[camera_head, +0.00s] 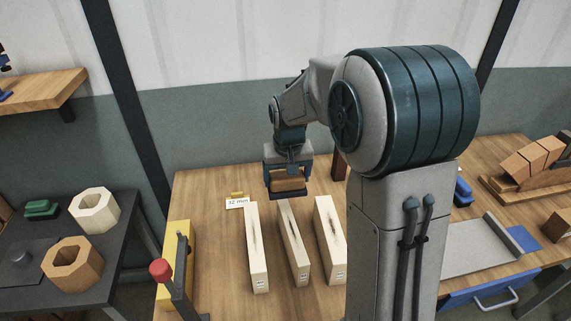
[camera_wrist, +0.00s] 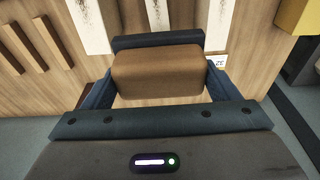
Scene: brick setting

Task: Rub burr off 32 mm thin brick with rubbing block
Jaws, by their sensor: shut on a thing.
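My gripper (camera_head: 287,187) is shut on a brown block, which looks like the rubbing block (camera_wrist: 158,72), and holds it behind the far ends of the bricks. Three long pale bricks lie side by side on the wooden bench: a left brick (camera_head: 258,262), a middle brick (camera_head: 299,262) and a wider right brick (camera_head: 332,255). Each has a dark streak on its top. A "32 mm" card (camera_head: 235,203) lies by the far end of the left brick. The small marks on the bricks' near ends are unreadable. The bricks also show at the top of the wrist view, with the block apart from them.
A yellow fixture (camera_head: 177,250) with a red knob (camera_head: 160,270) stands at the bench's left edge. A dark side table (camera_head: 30,290) holds hollow hexagonal pieces.

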